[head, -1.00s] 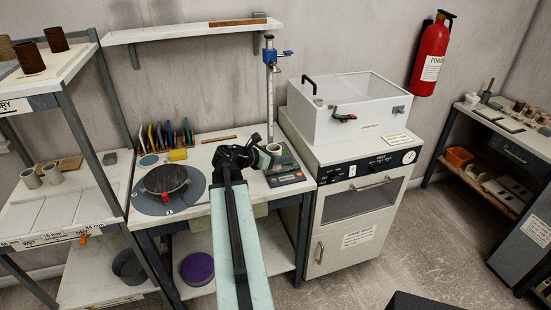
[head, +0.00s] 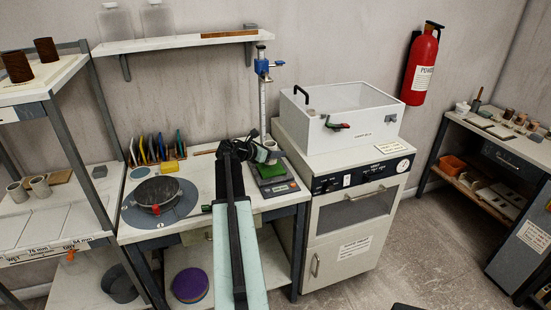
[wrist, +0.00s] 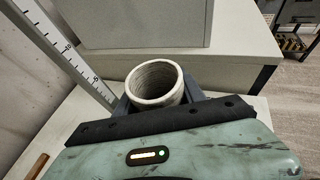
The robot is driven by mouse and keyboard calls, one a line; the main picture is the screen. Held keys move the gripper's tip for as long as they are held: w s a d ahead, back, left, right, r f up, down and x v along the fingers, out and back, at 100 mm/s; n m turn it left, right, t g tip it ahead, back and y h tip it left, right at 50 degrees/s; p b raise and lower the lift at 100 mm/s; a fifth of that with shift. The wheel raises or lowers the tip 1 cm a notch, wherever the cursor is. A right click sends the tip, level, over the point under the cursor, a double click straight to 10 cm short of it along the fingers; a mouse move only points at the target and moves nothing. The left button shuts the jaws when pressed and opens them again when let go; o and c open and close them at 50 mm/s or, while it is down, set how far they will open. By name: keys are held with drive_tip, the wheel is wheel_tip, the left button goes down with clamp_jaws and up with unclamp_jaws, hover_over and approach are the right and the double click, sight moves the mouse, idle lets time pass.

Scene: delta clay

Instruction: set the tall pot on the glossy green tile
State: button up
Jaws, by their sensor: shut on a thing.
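My gripper (head: 262,152) is shut on a pale, round, open-topped pot (head: 271,145), held upright over the back of the workbench. In the wrist view the pot (wrist: 155,84) shows its mouth and ringed inside wall; its lower part is hidden by the gripper body. A green square surface (head: 269,170), likely the green tile, lies on the dark scale (head: 275,186), just in front of and below the pot. My wrist partly hides that area. I cannot tell the gap between pot and bench.
A blue-clamped height gauge (head: 263,95) stands behind the gripper. A white clear-lidded box (head: 345,125) on a cabinet is close on the right. A dark bowl (head: 158,193) on a round wheel and a rack of coloured tiles (head: 158,146) are on the left.

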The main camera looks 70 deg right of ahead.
sight(276, 165)
drive_tip(key=f+b, duration=0.4)
drive_tip(key=shift+d, duration=0.4)
drive_tip(key=shift+r, duration=0.25)
drive_tip(key=shift+f, duration=0.25)
drive_tip(key=o, duration=1.4)
drive_tip(key=shift+r, duration=0.1)
drive_tip(key=shift+o, duration=0.2)
